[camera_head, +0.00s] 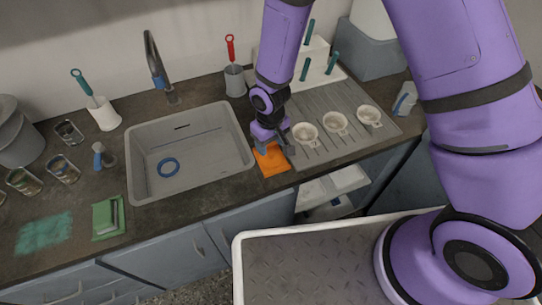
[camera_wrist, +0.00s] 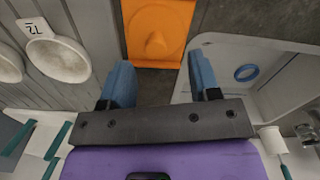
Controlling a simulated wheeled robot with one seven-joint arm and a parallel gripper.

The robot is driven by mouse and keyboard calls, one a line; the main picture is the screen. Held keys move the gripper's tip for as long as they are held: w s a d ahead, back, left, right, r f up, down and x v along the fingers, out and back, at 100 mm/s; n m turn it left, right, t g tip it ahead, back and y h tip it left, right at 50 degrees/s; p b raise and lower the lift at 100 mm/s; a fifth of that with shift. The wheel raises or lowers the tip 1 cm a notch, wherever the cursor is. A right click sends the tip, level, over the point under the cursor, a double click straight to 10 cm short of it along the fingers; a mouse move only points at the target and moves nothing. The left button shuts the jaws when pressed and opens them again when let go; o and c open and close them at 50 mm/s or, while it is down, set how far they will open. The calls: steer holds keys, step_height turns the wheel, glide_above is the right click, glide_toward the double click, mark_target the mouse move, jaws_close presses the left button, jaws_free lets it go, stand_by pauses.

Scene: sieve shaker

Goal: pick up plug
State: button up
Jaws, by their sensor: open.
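No thing is clearly recognisable as a plug. An orange rectangular piece (camera_head: 271,164) lies on the counter between the sink and the grey drainboard. In the wrist view, the orange piece (camera_wrist: 177,20) has a rounded orange cone (camera_wrist: 155,42) on it, which may be the plug. My gripper (camera_head: 272,147) is just above the orange piece and hides its upper part in the head view. In the wrist view my gripper (camera_wrist: 160,66) has its two blue fingers spread with nothing between them. The cone is ahead of the gap between them.
The grey sink (camera_head: 147,188) is left of my gripper, with a blue ring (camera_head: 168,167) inside. White cups (camera_head: 336,123) stand on the drainboard (camera_head: 376,143) to the right. A tap (camera_head: 157,70) rises behind the sink.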

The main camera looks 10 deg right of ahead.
mark_target(272, 151)
steer(key=shift+w+d+f, duration=0.1)
steer(key=shift+w+f, duration=0.05)
steer(key=shift+f, duration=1.25)
steer(key=shift+w+d+f, duration=0.1)
steer(key=shift+f, duration=1.25)
steer(key=c, duration=1)
